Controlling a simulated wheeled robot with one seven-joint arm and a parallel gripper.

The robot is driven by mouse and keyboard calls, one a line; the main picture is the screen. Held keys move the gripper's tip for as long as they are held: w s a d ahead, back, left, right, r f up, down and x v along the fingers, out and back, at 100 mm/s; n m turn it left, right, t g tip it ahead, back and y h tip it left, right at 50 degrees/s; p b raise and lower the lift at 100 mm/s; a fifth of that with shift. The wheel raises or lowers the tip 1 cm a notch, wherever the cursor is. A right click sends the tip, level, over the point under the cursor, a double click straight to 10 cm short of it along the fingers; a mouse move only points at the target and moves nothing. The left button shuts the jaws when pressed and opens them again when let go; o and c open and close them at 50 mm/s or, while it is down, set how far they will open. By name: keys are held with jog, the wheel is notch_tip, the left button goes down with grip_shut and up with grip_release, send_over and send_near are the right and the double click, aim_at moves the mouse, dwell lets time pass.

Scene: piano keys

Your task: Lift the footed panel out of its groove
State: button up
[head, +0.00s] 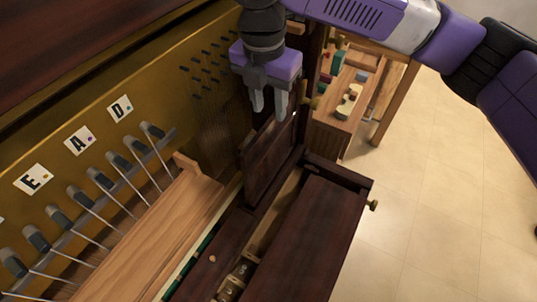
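The footed panel (272,158) is a dark brown wooden board. It stands upright and slightly tilted in the picture, at the inner edge of the dark wooden case. Its foot and the groove are hard to make out in the shadow at its base. My gripper (269,112) points down at the panel's upper edge. Its two grey fingers are apart with a gap between them. The right fingertip overlaps the panel's top edge in the picture. I cannot tell whether the fingers straddle the panel or touch it.
A light wooden keyblock (150,235) and a row of hammers with wires (105,180) lie at left. The brass plate (60,130) carries letter cards. A dark lid (310,240) lies at right front. A wooden table (340,110) with small objects stands behind. Tiled floor is clear at right.

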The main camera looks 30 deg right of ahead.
aim_at(270, 120)
jog(key=shift+d+f+p, duration=0.15)
jog(key=shift+f+p, duration=0.15)
jog(key=shift+f, duration=2.45)
grip_shut()
jog(key=shift+r, duration=0.1)
